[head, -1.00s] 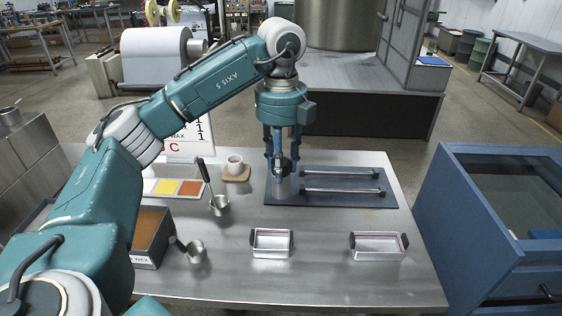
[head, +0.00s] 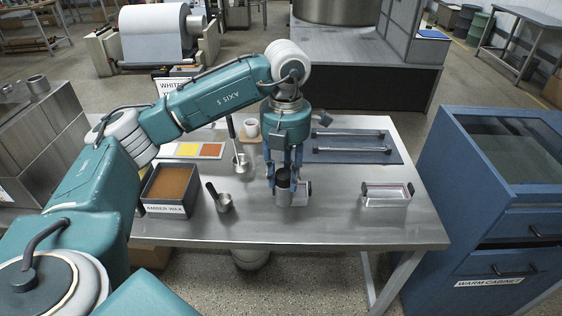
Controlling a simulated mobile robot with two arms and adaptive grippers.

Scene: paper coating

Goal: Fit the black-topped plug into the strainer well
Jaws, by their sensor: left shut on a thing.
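My left gripper (head: 284,185) points down over the front middle of the steel table. It is shut on the black-topped plug (head: 283,175), a short cylinder with a dark top and metal lower part. The plug appears upright, in front of or over a small clear-walled tray (head: 305,191), which it partly hides. Whether it touches the tray or table cannot be told. I cannot tell which vessel holds the strainer well. My right gripper is not in view.
A dark mat (head: 350,156) with two metal bars lies behind. A blue warm cabinet (head: 500,200) stands right. The table is clear between the trays.

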